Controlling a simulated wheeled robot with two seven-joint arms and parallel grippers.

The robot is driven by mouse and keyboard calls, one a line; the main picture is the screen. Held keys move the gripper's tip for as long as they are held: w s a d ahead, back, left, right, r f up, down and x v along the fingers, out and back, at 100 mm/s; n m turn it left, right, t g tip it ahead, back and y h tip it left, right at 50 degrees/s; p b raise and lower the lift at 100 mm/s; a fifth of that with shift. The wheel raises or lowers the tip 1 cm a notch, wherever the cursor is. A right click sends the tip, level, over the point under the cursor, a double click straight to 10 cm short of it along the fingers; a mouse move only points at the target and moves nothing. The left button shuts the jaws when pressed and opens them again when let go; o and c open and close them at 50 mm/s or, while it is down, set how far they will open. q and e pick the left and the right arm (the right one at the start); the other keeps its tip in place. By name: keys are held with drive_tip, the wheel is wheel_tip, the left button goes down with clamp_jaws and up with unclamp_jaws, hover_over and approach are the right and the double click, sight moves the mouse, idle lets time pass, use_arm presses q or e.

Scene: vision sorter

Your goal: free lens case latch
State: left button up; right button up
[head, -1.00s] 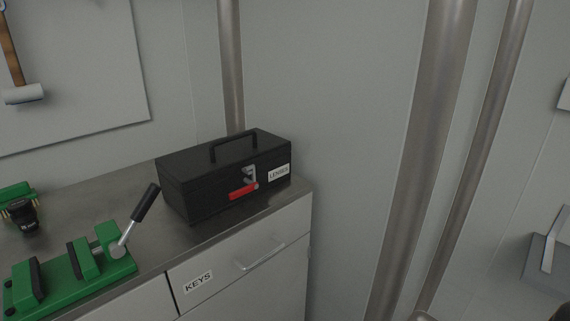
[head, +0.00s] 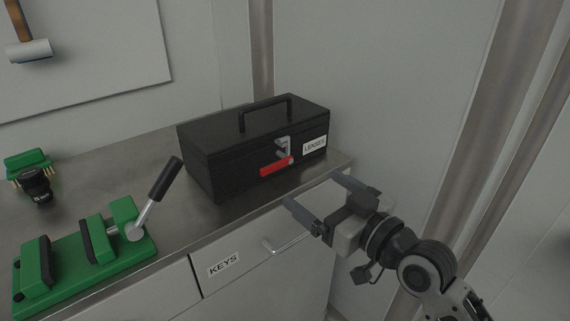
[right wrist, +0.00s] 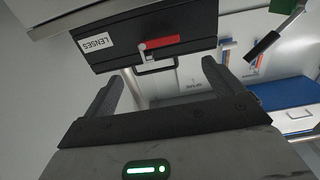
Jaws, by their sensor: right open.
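The black lens case (head: 230,165), labelled LENSES, stands shut on the metal counter, with a folded-down or upright handle on its lid hard to judge beyond its raised arch. Its silver latch (head: 284,145) and a red lever (head: 277,166) are on the front face. In the right wrist view the case (right wrist: 195,25) is upside down at the top, with the red lever (right wrist: 163,42) facing me. My right gripper (head: 312,190) is open and empty, in front of the case and apart from it, over the drawer front; its fingers also show in the right wrist view (right wrist: 160,85). My left gripper is not in view.
A green vise (head: 85,250) with a black-gripped lever (head: 165,178) stands at the counter's left front. A dark lens (head: 37,187) and a green block sit behind it. The KEYS drawer (head: 240,280) has a protruding handle. Metal pipes (head: 490,120) rise at the right.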

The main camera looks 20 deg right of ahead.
sight(278, 163)
drive_tip(key=x, duration=1)
drive_tip(key=shift+f+p, duration=0.15)
drive_tip(key=shift+p, duration=0.25)
drive_tip(key=shift+c, duration=0.3)
drive_tip(key=c, duration=1.3)
